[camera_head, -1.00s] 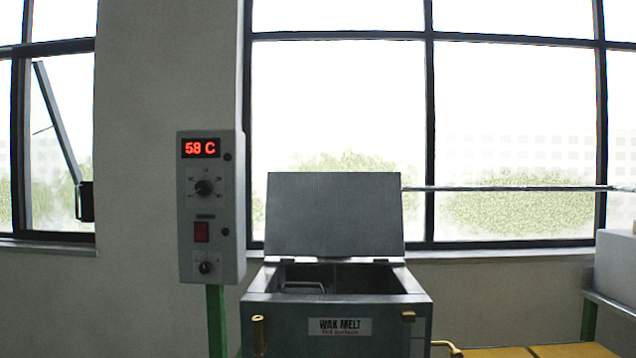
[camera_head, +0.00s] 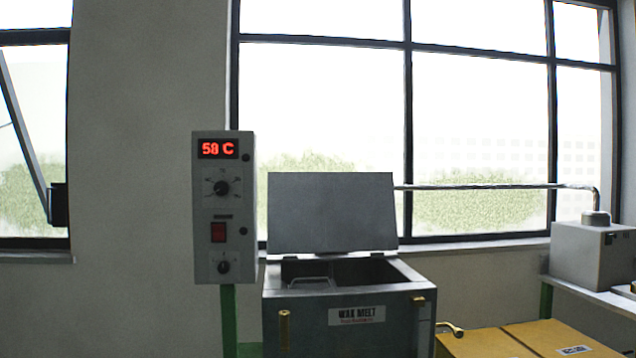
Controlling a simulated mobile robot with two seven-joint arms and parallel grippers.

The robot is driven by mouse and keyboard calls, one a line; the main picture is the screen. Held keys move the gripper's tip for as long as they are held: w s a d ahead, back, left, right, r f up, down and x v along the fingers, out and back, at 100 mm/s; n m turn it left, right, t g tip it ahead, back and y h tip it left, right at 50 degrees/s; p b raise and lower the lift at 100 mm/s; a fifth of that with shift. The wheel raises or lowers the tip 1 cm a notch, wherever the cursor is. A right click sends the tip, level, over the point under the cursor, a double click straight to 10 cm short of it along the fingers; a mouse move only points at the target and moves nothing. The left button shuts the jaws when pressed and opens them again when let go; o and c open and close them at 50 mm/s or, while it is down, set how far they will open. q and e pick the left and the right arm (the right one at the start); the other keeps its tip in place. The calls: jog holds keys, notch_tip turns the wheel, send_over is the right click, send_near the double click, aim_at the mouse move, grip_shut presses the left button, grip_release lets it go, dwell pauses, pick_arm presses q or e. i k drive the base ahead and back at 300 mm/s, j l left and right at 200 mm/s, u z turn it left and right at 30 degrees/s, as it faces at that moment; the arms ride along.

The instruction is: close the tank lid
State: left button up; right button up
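The grey tank (camera_head: 392,318), labelled "WAX MELT", stands at the lower middle of the head view. Its lid (camera_head: 332,212) is open, standing nearly upright on hinges at the back edge. The tank opening shows dark inside, with a thin metal handle (camera_head: 312,283) at its left part. A brass-coloured fitting (camera_head: 284,328) sits on the tank's front left, and a small brass latch piece on its front right. Neither of my grippers is in view.
A control box (camera_head: 224,205) reading 58 C stands on a green post just left of the tank. Yellow boxes (camera_head: 485,345) are at the lower right. A grey machine (camera_head: 590,255) sits on a bench at the right, with a pipe running behind the lid.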

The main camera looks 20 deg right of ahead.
aim_at(308, 212)
jog(key=i+j+z, duration=0.15)
jog(key=j, duration=0.75)
jog(key=j+z, duration=0.15)
jog(key=j, duration=0.75)
jog(key=i+j, duration=0.1)
jog(key=j, duration=0.2)
jog(key=i+j+z, duration=0.15)
jog(key=j, duration=0.45)
jog(key=i+j+z, duration=0.2)
jog(key=i+j, duration=0.15)
jog(key=j, duration=0.2)
jog(key=i+j+z, duration=0.1)
jog(key=j, duration=0.2)
jog(key=i+j+z, duration=0.15)
jog(key=i+j, duration=0.35)
jog(key=i+j+z, duration=0.1)
jog(key=i+j, duration=0.4)
jog(key=i+j+z, duration=0.15)
jog(key=i+j, duration=0.3)
jog(key=j, duration=0.2)
